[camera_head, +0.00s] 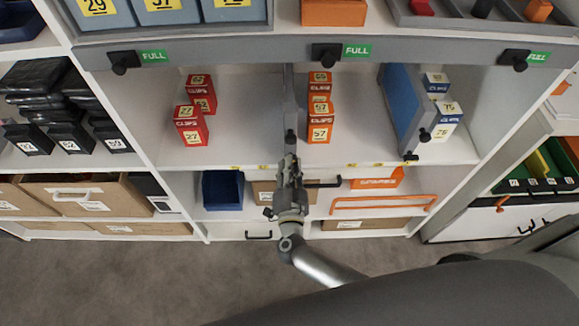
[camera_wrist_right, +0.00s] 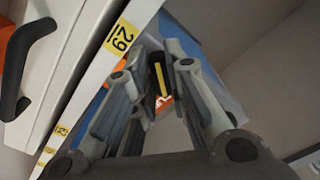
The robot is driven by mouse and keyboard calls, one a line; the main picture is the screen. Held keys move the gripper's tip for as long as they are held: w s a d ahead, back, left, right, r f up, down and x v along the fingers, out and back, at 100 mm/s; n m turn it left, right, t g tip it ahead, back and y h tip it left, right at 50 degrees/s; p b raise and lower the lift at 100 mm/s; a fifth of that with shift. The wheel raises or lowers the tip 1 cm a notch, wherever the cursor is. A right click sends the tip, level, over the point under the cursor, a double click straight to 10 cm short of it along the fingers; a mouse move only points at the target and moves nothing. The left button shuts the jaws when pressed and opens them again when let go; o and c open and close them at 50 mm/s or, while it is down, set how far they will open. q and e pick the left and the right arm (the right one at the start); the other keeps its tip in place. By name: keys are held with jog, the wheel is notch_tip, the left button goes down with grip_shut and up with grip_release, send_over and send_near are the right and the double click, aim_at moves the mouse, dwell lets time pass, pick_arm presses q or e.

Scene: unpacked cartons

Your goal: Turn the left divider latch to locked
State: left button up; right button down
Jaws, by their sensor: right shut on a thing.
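The left divider (camera_head: 289,95) is a grey upright panel on the middle shelf, between the red and orange boxes. A black knob (camera_head: 290,135) sits low on its front end. My right gripper (camera_head: 289,162) is at the shelf's front edge, just below that knob, and covers the spot where the left divider latch would show. In the wrist view its fingers (camera_wrist_right: 157,88) are closed around a black piece with a yellow stripe (camera_wrist_right: 160,76), which I take as the latch. Its turned position cannot be told. My left gripper is not in view.
The right divider (camera_head: 403,100) is blue and slanted, with its own black latch (camera_head: 410,156) at the shelf edge. Red boxes (camera_head: 190,125), orange boxes (camera_head: 320,122) and white-blue boxes (camera_head: 447,118) stand nearby. A blue bin (camera_head: 222,190) is below.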

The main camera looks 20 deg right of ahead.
jog(key=shift+f+m, duration=0.1)
jog(key=shift+m, duration=0.3)
jog(key=m+b, duration=0.2)
jog(key=m, duration=0.2)
jog(key=m+b, duration=0.2)
jog(key=m, duration=0.3)
jog(key=shift+a+r+m, duration=0.15)
jog(key=shift+r+m, duration=0.05)
jog(key=shift+m, duration=0.1)
dwell(0.6)
jog(key=c, duration=1.4)
grip_release()
jog(key=shift+c, duration=0.2)
jog(key=v, duration=1.2)
